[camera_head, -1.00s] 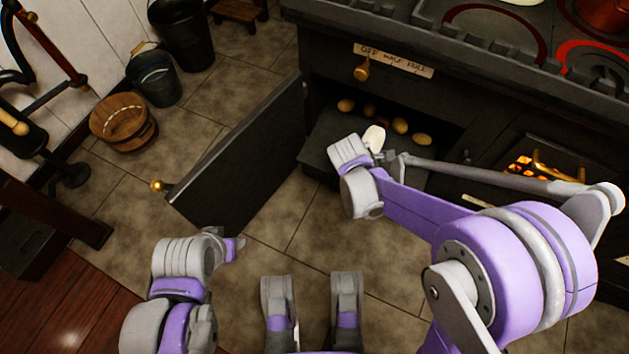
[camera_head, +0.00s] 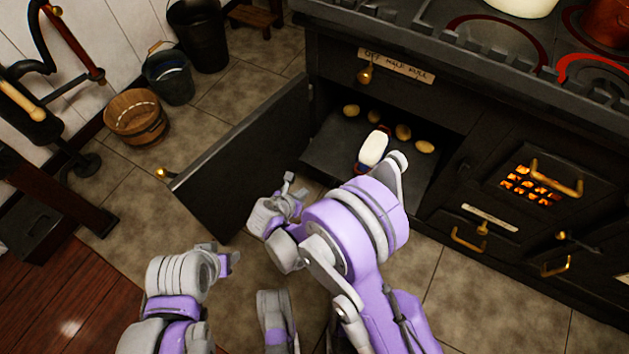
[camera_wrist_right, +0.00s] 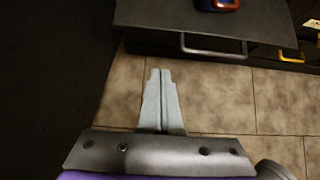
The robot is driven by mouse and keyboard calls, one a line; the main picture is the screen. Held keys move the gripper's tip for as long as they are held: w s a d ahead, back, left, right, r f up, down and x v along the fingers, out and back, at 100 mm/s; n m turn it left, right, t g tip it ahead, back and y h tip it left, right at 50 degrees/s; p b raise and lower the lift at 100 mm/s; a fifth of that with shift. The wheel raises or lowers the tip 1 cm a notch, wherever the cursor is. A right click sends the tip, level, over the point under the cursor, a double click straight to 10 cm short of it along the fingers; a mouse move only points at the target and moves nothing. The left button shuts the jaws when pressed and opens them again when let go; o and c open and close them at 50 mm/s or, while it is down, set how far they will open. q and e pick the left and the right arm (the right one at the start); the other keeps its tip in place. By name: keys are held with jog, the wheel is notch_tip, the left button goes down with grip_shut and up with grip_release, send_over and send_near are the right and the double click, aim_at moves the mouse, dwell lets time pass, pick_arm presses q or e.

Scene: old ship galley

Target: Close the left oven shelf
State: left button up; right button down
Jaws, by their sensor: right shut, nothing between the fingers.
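The left oven shelf (camera_head: 325,152) is a dark flat tray, pulled partway out of the lower left oven opening. Several round yellowish items (camera_head: 403,131) and a white object (camera_head: 373,148) with a red and blue end lie on it. The wrist view shows the shelf (camera_wrist_right: 165,15) and a grey bar handle (camera_wrist_right: 213,49) below its front edge. My right gripper (camera_head: 289,183) is shut and empty, in front of the shelf. Its fingertips (camera_wrist_right: 160,73) appear apart from the handle. My left gripper (camera_head: 229,262) is low at left; its fingers are unclear.
The dark oven door (camera_head: 240,155) stands swung open to the left of the shelf. A lit firebox (camera_head: 538,185) with brass handles is at right. A wooden bucket (camera_head: 137,120) and dark buckets stand by the wall.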

pick_arm(q)
jog(key=b+x, duration=0.3)
jog(key=shift+s+f, duration=0.1)
jog(key=shift+s, duration=0.1)
pick_arm(e)
jog(key=w+d+r+x, duration=0.1)
jog(key=r+x, duration=0.1)
jog(key=x, duration=1)
jog(key=shift+w+d+f, duration=0.2)
jog(key=shift+w, duration=0.35)
